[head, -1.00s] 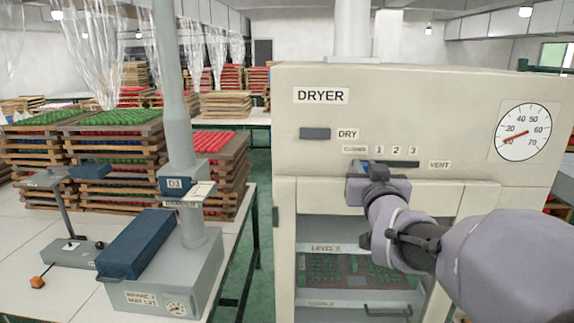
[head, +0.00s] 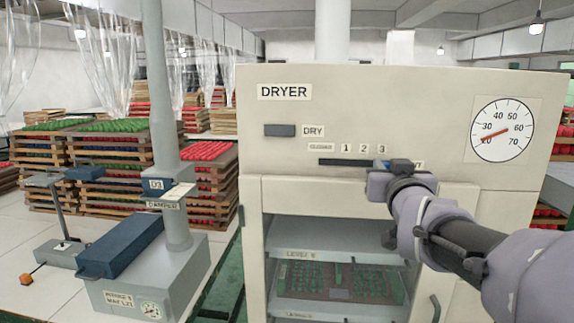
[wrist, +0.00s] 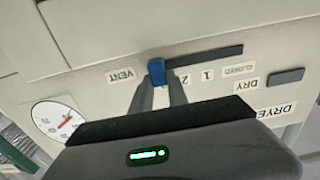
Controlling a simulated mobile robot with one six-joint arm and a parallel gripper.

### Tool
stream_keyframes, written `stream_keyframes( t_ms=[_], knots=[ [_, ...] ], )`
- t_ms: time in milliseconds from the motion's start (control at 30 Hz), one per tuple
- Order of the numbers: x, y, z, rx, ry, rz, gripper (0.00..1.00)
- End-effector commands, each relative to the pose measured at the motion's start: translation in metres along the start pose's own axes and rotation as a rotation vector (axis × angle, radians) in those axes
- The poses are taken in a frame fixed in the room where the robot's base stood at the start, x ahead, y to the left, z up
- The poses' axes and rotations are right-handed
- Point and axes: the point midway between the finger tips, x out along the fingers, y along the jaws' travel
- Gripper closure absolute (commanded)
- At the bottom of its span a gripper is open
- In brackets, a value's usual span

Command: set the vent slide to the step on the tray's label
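The vent slide's blue knob (head: 381,163) sits at the right end of the dark slot (head: 345,162) on the dryer front, below the figure 3. The labels CLOSED, 1, 2 and 3 run left to right above the slot. In the wrist view, which is upside down, the knob (wrist: 157,72) is between my two fingertips. My gripper (wrist: 159,84) appears shut on it. The 3 is hidden there behind the gripper. A tray with green pieces (head: 340,279) lies inside the dryer; I cannot read a step on its label.
The dryer (head: 400,100) carries a round gauge (head: 502,129) at right and a DRY label (head: 313,131). At left, a grey damper unit (head: 150,275) with a D3 plate stands on a table. Stacked trays of green and red pieces (head: 110,150) stand behind it.

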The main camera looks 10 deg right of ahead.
Motion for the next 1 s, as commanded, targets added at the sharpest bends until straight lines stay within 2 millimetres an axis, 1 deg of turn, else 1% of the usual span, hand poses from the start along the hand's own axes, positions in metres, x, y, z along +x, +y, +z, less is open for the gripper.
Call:
stream_keyframes(
  t_ms=[33,100,133,433,533,567,667,767,900,1000],
  knots=[
    [0.0,0.001,0.001,0.002,-0.003,0.003,0.77],
    [0.0,0.001,0.001,0.002,-0.002,0.003,0.63],
    [0.0,0.001,0.001,0.002,-0.002,0.002,0.58],
    [-0.001,0.0,0.0,0.001,0.0,0.001,0.58],
    [-0.009,0.0,-0.001,0.001,0.0,0.001,0.58],
    [-0.014,0.0,-0.001,0.001,0.001,0.001,0.58],
    [-0.038,0.0,-0.002,0.001,0.002,0.001,0.58],
    [-0.069,0.0,-0.002,0.002,0.003,0.002,0.58],
    [-0.115,0.0,-0.003,0.0,0.004,0.002,0.58],
    [-0.142,0.0,-0.003,0.001,0.003,0.002,0.58]
  ],
)
